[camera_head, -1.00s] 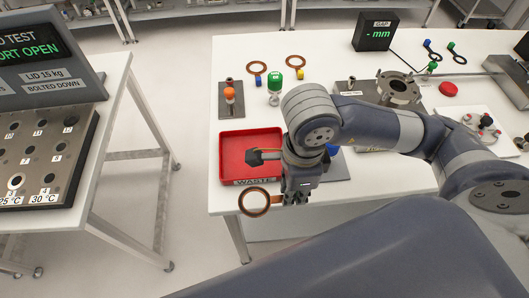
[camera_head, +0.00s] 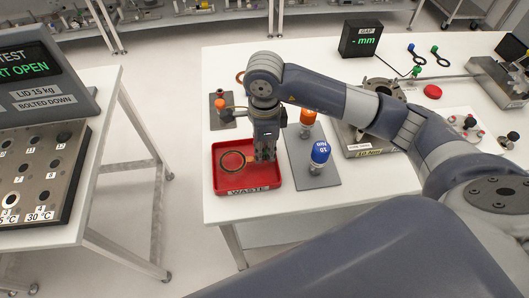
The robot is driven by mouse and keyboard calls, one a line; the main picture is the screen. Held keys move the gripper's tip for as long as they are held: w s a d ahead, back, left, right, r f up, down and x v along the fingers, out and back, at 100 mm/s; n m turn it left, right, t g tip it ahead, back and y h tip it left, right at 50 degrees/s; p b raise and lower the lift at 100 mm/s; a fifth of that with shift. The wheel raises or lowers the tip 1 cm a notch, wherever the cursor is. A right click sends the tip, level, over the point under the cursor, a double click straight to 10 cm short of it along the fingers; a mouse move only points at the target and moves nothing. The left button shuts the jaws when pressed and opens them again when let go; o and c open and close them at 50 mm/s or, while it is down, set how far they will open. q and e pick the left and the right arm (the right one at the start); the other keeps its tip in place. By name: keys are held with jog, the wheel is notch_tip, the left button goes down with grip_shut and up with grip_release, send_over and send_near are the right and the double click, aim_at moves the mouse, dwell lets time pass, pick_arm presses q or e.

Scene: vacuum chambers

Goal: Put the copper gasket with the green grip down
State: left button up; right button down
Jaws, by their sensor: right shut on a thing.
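My right gripper (camera_head: 265,157) points down over the right half of the red waste tray (camera_head: 245,182), its fingers low inside the tray's outline. It is shut on the copper gasket (camera_head: 221,161), whose ring extends to the left of the fingers and looks dark and nearly flat. The grip tab is hidden by the fingers, so its green colour does not show. I cannot tell whether the ring touches the tray floor. My left gripper is not in view.
A grey plate with an orange-capped tool (camera_head: 308,117) and a blue-capped tool (camera_head: 320,153) stands right of the tray. An orange-knobbed part (camera_head: 220,104) is behind it. A flanged chamber port (camera_head: 384,89) and gap display (camera_head: 359,39) lie farther right.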

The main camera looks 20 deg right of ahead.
notch_tip(320, 180, down, 2)
jog(key=shift+s+f+p, duration=0.1)
jog(key=shift+s+p, duration=0.05)
jog(key=shift+p, duration=0.25)
jog(key=shift+f, duration=0.2)
jog(key=shift+f, duration=0.1)
jog(key=shift+f+b, duration=0.15)
jog(key=shift+b, duration=0.15)
jog(key=c, duration=1.6)
grip_release()
jog(key=shift+o, duration=0.2)
